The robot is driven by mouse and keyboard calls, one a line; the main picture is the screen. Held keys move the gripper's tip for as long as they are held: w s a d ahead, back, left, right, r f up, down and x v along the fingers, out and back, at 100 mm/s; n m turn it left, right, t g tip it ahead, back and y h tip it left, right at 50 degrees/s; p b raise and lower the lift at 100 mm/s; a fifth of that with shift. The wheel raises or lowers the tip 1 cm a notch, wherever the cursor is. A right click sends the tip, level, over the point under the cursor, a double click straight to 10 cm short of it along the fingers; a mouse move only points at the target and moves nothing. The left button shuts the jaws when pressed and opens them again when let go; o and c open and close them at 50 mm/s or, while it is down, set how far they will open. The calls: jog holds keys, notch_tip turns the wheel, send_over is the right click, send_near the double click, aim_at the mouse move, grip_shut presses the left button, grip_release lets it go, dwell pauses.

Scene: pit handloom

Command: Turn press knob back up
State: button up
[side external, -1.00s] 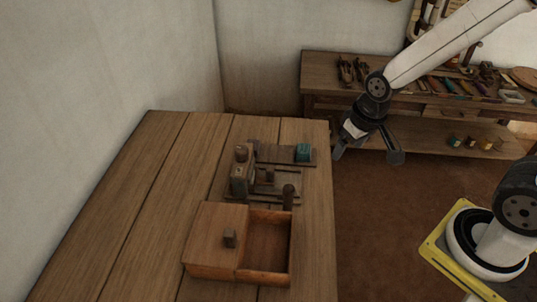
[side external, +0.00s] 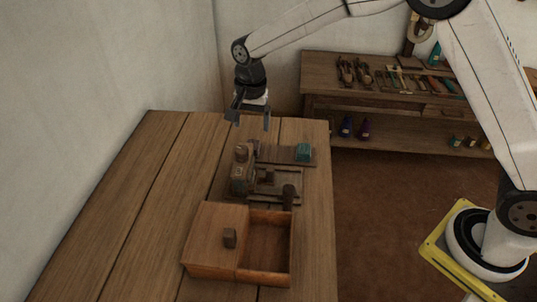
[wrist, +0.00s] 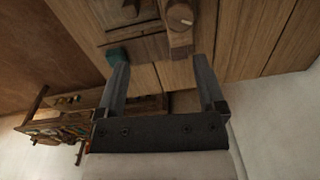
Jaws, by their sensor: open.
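The press knob (side external: 241,153) is a small brown round knob on top of an upright wooden block (side external: 239,181) on the table. In the wrist view the knob (wrist: 180,17) shows at the top edge, with a pale mark on its face; which way it is turned I cannot tell surely. My gripper (side external: 252,119) points down, above and behind the knob block in the side view. Its jaws are open and empty, apart from the block. In the wrist view the two fingers (wrist: 160,62) stand wide apart, with the knob beyond their tips.
A teal block (side external: 303,152) sits on a wooden plate right of the knob block. A wooden box (side external: 211,240) with a handled lid and open right half is nearer. The table's left side (side external: 130,215) is clear.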

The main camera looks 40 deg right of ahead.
aim_at(241, 149)
jog(key=shift+w+a+f+m, duration=0.2)
jog(key=shift+w+a+m, duration=0.5)
jog(key=shift+w+a, duration=0.4)
jog(key=shift+s+f, duration=0.15)
jog(key=shift+f, duration=3.8)
grip_shut()
